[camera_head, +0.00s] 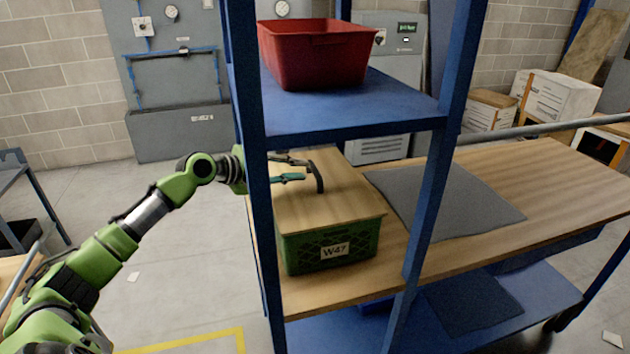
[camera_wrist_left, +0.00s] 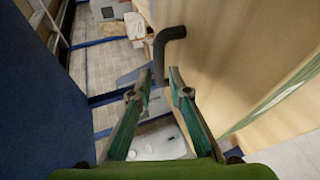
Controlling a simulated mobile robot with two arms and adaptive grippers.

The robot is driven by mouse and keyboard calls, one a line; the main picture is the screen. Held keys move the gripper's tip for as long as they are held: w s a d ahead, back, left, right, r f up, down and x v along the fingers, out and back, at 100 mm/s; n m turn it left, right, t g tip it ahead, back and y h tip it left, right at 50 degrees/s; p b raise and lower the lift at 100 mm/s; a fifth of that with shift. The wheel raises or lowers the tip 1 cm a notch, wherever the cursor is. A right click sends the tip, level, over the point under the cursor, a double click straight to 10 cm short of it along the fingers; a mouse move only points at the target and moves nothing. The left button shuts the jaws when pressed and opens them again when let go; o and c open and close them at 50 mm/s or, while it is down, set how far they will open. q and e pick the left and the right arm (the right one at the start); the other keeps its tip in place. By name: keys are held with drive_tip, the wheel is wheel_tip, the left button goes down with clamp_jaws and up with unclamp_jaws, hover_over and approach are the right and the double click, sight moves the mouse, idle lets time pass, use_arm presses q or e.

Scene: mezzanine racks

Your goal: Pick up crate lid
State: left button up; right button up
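The crate lid (camera_head: 345,205) is a flat light-wood board on top of a green crate (camera_head: 300,254) labelled W47. A dark, bent handle (camera_head: 317,172) stands up from the lid. My left gripper (camera_head: 300,168) reaches in from the left, past the blue rack post, with its teal fingers open beside the handle. In the left wrist view the handle (camera_wrist_left: 162,45) lies just ahead of the open fingertips (camera_wrist_left: 160,80), its near end lined up with the gap. Contact cannot be told. The lid (camera_wrist_left: 225,50) fills the right side there. My right gripper is not in view.
The blue rack post (camera_head: 258,190) stands close to my left wrist. A blue shelf (camera_head: 400,100) with a red bin (camera_head: 318,55) is above the crate. A grey mat (camera_head: 445,200) lies on the wooden bench (camera_head: 560,180) to the right.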

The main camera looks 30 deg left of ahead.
sight(312, 169)
use_arm(q)
drive_tip(key=shift+w+d, duration=0.1)
drive_tip(key=shift+w, duration=0.1)
drive_tip(key=shift+w+d+p, duration=0.15)
drive_tip(key=shift+w+p, duration=0.15)
drive_tip(key=p+x, duration=0.1)
drive_tip(key=x, duration=0.2)
drive_tip(key=shift+w+d+f, duration=0.15)
drive_tip(key=shift+w, duration=0.1)
drive_tip(key=shift+w+d+f+p, duration=0.15)
drive_tip(key=shift+w+f+p, duration=0.15)
drive_tip(key=shift+w, duration=0.1)
clamp_jaws()
drive_tip(key=shift+r, duration=0.15)
